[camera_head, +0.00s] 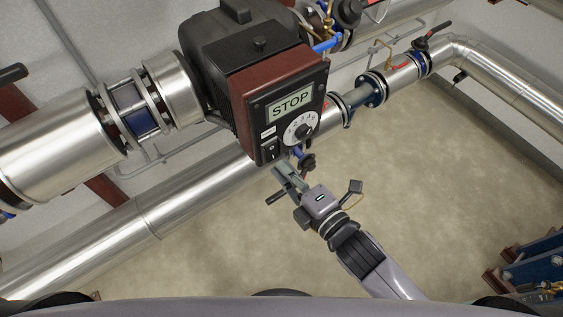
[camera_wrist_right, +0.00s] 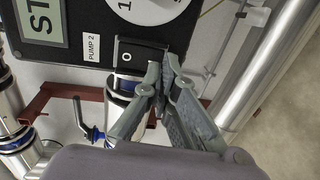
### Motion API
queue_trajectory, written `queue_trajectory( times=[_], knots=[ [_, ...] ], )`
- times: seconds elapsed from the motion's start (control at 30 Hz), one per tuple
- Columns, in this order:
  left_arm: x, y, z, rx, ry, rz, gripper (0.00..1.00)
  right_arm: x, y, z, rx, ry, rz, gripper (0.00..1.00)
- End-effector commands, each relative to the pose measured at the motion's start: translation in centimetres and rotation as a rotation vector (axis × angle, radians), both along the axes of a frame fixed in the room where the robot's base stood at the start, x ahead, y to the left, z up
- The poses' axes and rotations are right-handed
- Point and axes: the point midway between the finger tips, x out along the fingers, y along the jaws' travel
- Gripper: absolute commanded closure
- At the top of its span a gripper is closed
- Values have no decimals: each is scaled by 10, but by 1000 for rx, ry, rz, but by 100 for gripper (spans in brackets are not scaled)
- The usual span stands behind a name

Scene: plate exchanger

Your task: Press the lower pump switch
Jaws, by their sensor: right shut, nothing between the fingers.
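The pump's black control box (camera_head: 290,110) has a "STOP" display, a white numbered dial (camera_head: 300,129) and, at its lower left corner, a black rocker switch (camera_head: 270,149). In the right wrist view the switch (camera_wrist_right: 127,53) shows a white "O" mark beside a "PUMP 2" label (camera_wrist_right: 92,47). My right gripper (camera_head: 280,170) is shut and empty, just below the box's lower edge near the switch. In the right wrist view its fingertips (camera_wrist_right: 163,68) appear just right of the switch and hide part of its edge. I cannot tell whether they touch it. My left gripper is not in view.
Large silver pipes (camera_head: 60,150) run beside and below the pump. A small valve with a dark handle (camera_head: 306,161) sits close behind my right gripper. Blue-handled fittings (camera_head: 326,45) are above the box. The floor (camera_head: 440,180) to the right is open.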

Motion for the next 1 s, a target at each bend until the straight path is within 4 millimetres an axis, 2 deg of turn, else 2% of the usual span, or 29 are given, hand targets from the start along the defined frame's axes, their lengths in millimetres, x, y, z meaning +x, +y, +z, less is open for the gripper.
queue_trajectory(
  times=[0.2, 1.0],
  knots=[
    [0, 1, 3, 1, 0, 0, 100, 11, 8, -2, 0, 0, -1, 100],
    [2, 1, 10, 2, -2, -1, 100, 18, 10, -4, -1, -1, 0, 100]
  ],
)
